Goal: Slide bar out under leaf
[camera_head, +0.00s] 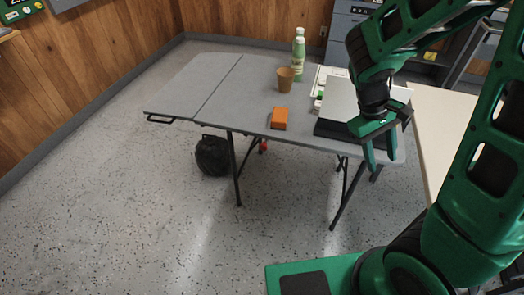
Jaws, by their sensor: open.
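The grey folding table (262,85) has a leaf (195,85) on its left side, level with the rest of the top and marked off by a dark seam. A black bar (172,120) shows at the front left edge of the leaf, just below it; how far it runs underneath is hidden. My gripper (381,160) is open and empty, pointing down at the table's front right edge, far to the right of the bar. Its fingers overlap the laptop's dark front part in the picture; I cannot tell whether they touch anything.
An orange block (279,118), a brown cup (285,80), a green-and-white bottle (298,55) and a laptop (338,103) stand on the table. A black bag (212,156) lies on the floor beneath. A pale counter (442,130) is at right. The floor before the leaf is clear.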

